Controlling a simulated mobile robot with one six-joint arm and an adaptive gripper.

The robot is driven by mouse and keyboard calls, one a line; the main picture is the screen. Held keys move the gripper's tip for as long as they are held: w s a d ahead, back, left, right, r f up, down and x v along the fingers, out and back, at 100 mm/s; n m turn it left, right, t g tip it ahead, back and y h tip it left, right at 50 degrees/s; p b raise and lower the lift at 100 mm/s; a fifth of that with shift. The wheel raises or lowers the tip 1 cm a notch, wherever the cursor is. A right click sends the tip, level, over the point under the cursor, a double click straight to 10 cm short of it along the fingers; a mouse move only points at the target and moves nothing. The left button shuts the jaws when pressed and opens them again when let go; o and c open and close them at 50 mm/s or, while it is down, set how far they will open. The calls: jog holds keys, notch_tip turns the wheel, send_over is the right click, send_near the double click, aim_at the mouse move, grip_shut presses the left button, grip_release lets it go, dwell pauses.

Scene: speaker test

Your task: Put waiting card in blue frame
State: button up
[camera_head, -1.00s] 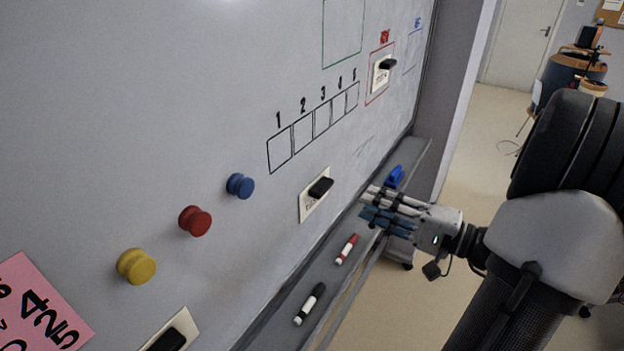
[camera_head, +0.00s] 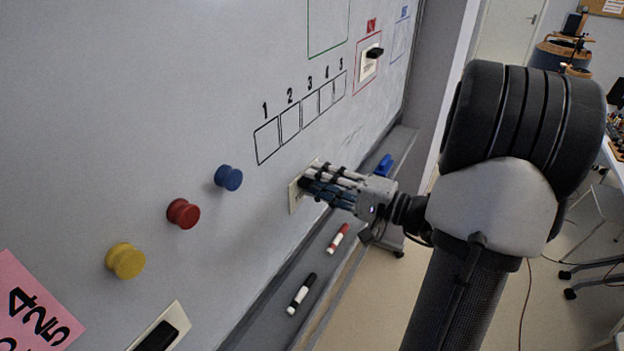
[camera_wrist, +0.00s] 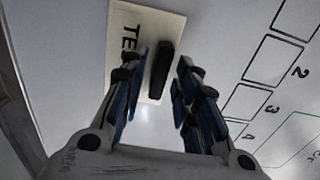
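A cream card (camera_head: 295,199) with a black handle hangs on the whiteboard below the numbered boxes. In the wrist view this card (camera_wrist: 141,22) shows the letters "TE"; the rest of its text is hidden. My gripper (camera_head: 308,181) is at this card. In the wrist view its fingers are open, one on each side of the black handle (camera_wrist: 160,70); I cannot tell whether they touch it. The blue frame (camera_head: 392,50) is drawn at the far upper right of the board and looks empty. I cannot read which card says waiting.
A red frame (camera_head: 358,86) beside the blue one holds another card (camera_head: 365,68). A further card (camera_head: 172,316) is at lower left. Blue (camera_head: 228,178), red (camera_head: 183,214) and yellow (camera_head: 125,261) knobs stick out. The tray below holds markers (camera_head: 301,294) and a blue item (camera_head: 384,165).

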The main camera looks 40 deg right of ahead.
jog(key=shift+r, duration=0.1)
grip_shut()
dwell(1.0)
